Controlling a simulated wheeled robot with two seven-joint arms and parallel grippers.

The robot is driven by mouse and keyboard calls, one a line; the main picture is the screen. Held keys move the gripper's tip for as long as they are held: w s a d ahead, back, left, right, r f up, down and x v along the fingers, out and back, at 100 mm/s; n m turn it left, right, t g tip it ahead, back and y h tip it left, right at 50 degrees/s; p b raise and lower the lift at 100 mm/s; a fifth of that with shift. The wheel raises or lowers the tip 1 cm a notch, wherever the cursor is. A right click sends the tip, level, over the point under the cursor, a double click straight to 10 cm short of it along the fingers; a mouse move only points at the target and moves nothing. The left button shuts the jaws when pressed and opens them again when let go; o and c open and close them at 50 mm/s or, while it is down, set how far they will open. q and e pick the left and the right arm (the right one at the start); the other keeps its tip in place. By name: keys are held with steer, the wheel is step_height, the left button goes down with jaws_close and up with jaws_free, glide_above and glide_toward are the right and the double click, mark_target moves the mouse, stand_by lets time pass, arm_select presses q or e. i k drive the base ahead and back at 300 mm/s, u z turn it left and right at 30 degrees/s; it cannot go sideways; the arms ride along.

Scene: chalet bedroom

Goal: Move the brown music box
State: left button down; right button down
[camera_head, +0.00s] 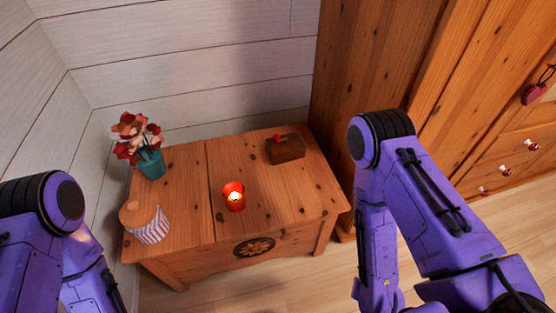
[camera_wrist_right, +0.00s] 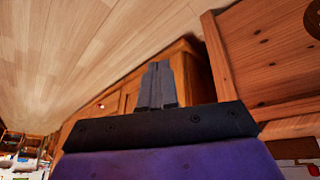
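The brown music box (camera_head: 285,149) is a small dark wooden box with a red piece on top. It sits at the back right of the wooden chest's top (camera_head: 185,205) in the head view. My right gripper (camera_wrist_right: 157,86) shows in the right wrist view, its grey fingers together with nothing visible between them.
On the chest stand a teal vase of red flowers (camera_head: 150,163), a lit red candle (camera_head: 233,198) in the middle and a striped round box (camera_head: 146,224) at front left. A tall wooden wardrobe (camera_head: 375,60) stands close at right. The chest's front right top is clear.

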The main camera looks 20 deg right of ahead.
mark_target(294, 148)
steer(key=k, duration=1)
steer(key=z, duration=1.65)
steer(key=i, duration=1.05)
steer(key=u, duration=2.05)
